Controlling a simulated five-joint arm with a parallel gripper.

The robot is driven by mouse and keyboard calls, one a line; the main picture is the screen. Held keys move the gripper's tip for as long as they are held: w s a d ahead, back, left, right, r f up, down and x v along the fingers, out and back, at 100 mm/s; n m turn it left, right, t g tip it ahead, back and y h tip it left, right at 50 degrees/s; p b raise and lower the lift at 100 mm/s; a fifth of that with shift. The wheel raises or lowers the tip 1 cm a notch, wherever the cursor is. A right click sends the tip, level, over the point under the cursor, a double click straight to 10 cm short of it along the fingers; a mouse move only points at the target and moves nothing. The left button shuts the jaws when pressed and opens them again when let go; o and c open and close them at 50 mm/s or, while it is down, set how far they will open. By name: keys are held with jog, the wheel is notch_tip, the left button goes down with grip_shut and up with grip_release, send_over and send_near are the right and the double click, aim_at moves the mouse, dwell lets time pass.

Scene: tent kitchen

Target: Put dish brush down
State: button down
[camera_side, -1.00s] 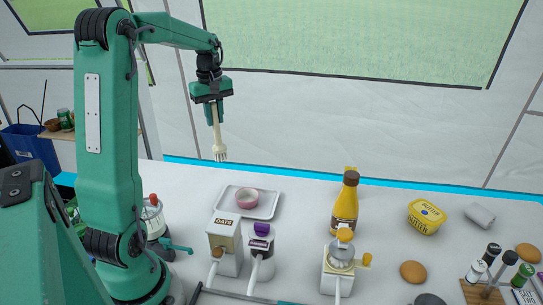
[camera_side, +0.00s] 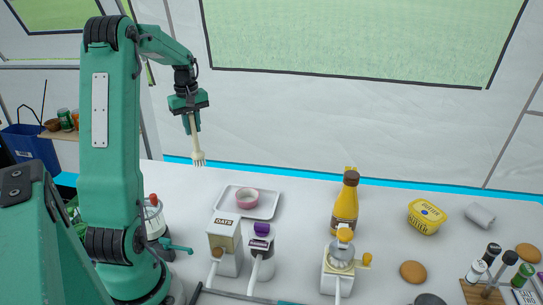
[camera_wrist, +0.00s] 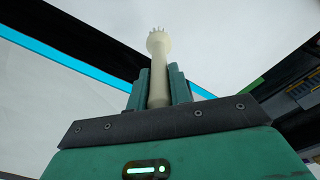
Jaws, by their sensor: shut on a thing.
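My gripper (camera_side: 191,122) is shut on the cream dish brush (camera_side: 197,145). It holds the brush in the air above the back left of the white table, bristle end pointing down and slightly tilted. In the wrist view the brush (camera_wrist: 159,70) stands out from between the two green fingers (camera_wrist: 159,88), its head farthest from the gripper. The bristle end is clear of any surface in the side view.
A butter tub (camera_side: 427,217) is farther right. Bare table (camera_side: 190,190) shows left of the tray.

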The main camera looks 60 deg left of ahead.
notch_tip(320, 180, down, 6)
jog(key=s+a, duration=0.1)
jog(key=a, duration=0.1)
jog(key=shift+s+a, duration=0.15)
jog(key=shift+a, duration=0.25)
dwell(0.4)
jog(key=c, duration=1.3)
grip_release()
jog(key=r, duration=1.2)
jog(key=shift+d+r, duration=0.1)
jog(key=shift+d, duration=0.3)
